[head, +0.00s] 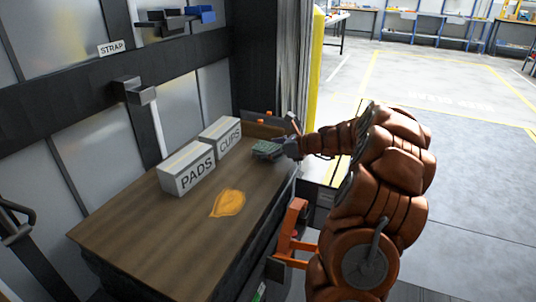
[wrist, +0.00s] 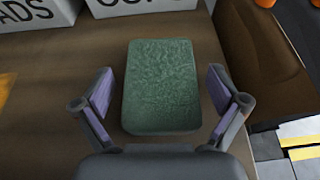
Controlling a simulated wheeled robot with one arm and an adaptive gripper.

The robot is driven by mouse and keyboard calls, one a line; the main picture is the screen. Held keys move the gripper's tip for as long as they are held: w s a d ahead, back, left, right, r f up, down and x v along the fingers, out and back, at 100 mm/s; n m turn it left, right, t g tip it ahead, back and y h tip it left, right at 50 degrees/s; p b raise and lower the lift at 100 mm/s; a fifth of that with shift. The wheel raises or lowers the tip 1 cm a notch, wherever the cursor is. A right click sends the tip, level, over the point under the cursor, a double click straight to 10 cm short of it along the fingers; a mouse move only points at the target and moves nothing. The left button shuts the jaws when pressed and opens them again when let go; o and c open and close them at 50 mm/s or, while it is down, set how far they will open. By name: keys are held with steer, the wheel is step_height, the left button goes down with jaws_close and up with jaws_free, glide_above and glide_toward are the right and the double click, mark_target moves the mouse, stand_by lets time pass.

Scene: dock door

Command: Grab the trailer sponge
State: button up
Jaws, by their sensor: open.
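The sponge is a green, rough-topped rounded block (wrist: 161,85) lying flat on the brown wooden table. In the wrist view it sits between the two purple-padded fingers of my gripper (wrist: 161,97), with a gap on each side. The fingers are open and do not touch it. In the head view my gripper (head: 272,150) is low at the far right part of the table, and a bit of the green sponge (head: 264,148) shows there, partly hidden by the gripper.
White boxes marked PADS (head: 187,174) and CUPS (head: 221,139) stand just left of the sponge. An orange-yellow patch (head: 228,203) lies on the table (head: 150,240). A yellow post (head: 315,65) rises behind. The table's near left part is clear.

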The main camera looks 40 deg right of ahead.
steer(key=shift+w, duration=0.1)
steer(key=c, duration=0.7)
steer(key=shift+c, duration=0.2)
